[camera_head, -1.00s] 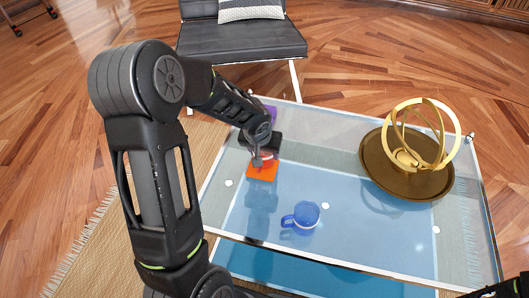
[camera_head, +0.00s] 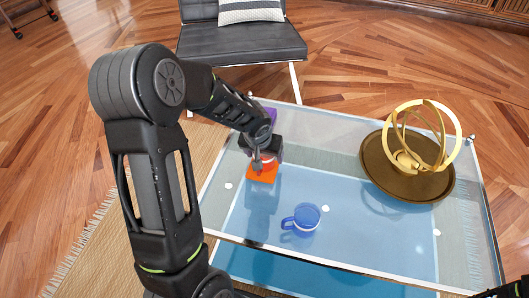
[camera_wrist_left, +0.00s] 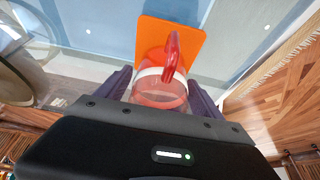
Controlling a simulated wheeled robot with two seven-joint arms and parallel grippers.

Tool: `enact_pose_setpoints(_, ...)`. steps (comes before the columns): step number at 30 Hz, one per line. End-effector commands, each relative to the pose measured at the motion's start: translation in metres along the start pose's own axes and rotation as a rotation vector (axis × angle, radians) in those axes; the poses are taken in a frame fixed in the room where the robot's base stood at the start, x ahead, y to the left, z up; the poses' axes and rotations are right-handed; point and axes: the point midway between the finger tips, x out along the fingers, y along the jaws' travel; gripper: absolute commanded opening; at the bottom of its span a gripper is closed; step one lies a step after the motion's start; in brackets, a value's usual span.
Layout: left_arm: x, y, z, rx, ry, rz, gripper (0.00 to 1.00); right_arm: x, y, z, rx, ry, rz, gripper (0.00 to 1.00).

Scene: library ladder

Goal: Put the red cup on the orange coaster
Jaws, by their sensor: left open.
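The red cup (camera_wrist_left: 160,92) is between the spread fingers of my left gripper (camera_wrist_left: 158,88) in the left wrist view, with its handle over the orange coaster (camera_wrist_left: 155,35). In the head view, the red cup (camera_head: 267,157) is a small patch of red and white, mostly hidden by my left gripper (camera_head: 262,160). It appears upright at the far part of the orange coaster (camera_head: 262,175). The wrist view shows cup and coaster overlapping, but the cup's base contact is hidden. My left gripper is open around the cup.
A blue cup (camera_head: 302,218) stands nearer on the glass table (camera_head: 350,240). A brass armillary on a round brown tray (camera_head: 375,180) takes up the right side. A purple item (camera_head: 270,114) lies behind my left gripper.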

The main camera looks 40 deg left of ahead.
Motion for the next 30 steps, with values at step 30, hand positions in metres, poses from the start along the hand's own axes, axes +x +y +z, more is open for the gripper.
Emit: enact_pose_setpoints(30,-0.124,0.000,-0.001,0.001,-0.001,0.000,0.77,-0.035,-0.016,0.004,-0.008,-0.010,-0.004,0.76)
